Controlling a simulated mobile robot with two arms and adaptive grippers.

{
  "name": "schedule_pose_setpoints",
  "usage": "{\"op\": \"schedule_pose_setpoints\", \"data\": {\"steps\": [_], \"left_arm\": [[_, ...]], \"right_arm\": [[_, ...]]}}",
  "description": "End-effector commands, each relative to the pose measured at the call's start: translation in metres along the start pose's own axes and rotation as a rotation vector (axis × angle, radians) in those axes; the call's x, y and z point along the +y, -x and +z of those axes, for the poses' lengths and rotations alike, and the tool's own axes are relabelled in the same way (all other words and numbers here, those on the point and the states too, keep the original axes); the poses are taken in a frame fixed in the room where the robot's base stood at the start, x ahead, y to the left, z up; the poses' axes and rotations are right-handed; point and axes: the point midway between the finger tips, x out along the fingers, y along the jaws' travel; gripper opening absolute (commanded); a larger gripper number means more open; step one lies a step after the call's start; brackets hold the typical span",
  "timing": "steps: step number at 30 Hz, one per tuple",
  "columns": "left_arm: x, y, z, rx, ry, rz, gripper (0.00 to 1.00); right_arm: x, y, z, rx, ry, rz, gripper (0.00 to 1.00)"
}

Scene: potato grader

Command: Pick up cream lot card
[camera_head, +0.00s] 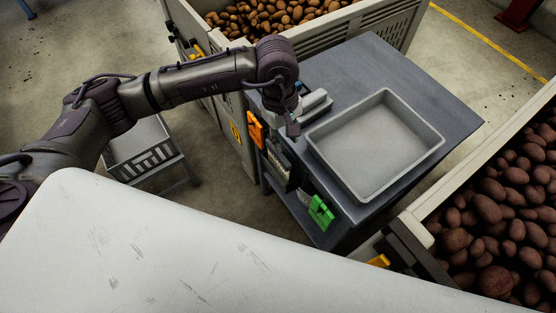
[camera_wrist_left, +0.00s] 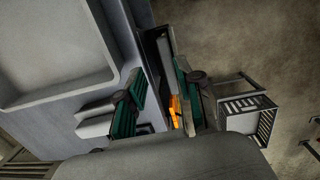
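A pale card, which looks like the cream lot card (camera_head: 279,161), is in a dark holder on the side of the grey table (camera_head: 350,60), between an orange card (camera_head: 255,131) and a green card (camera_head: 320,212). My left gripper (camera_head: 293,128) is just above the table's edge near the pale card, pointing down. In the left wrist view its two green-padded fingers (camera_wrist_left: 157,100) are apart, with the table's side edge between them and an orange piece (camera_wrist_left: 174,111) behind. I cannot make out the cream card there. My right gripper is out of view.
A shallow grey tray (camera_head: 437,150) sits on the table, with a small grey device (camera_head: 316,102) beside my left gripper. Potato bins stand behind (camera_head: 372,25) and at right (camera_head: 430,205). A low grey stand (camera_head: 150,160) is at left. A white scuffed surface (camera_head: 150,250) fills the foreground.

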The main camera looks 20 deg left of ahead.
Motion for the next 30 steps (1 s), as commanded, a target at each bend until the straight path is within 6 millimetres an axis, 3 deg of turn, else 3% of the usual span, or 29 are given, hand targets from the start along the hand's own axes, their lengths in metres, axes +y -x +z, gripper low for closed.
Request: {"op": "schedule_pose_setpoints", "data": {"steps": [1, 4, 15, 23, 30], "left_arm": [[-0.003, 0.003, -0.014, 0.052, -0.006, -0.023, 0.35], [-0.008, 0.000, -0.025, 0.096, -0.009, -0.049, 0.35], [-0.010, -0.065, -0.031, 0.093, -0.008, -0.049, 0.35], [-0.010, -0.085, -0.032, 0.093, -0.009, -0.049, 0.35], [-0.008, -0.120, -0.035, 0.091, -0.008, -0.049, 0.35]], "right_arm": [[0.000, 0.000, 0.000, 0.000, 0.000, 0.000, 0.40], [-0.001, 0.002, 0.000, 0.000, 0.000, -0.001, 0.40], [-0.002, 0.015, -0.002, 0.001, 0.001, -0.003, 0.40], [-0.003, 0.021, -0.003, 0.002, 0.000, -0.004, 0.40], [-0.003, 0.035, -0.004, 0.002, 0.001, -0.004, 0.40]]}}
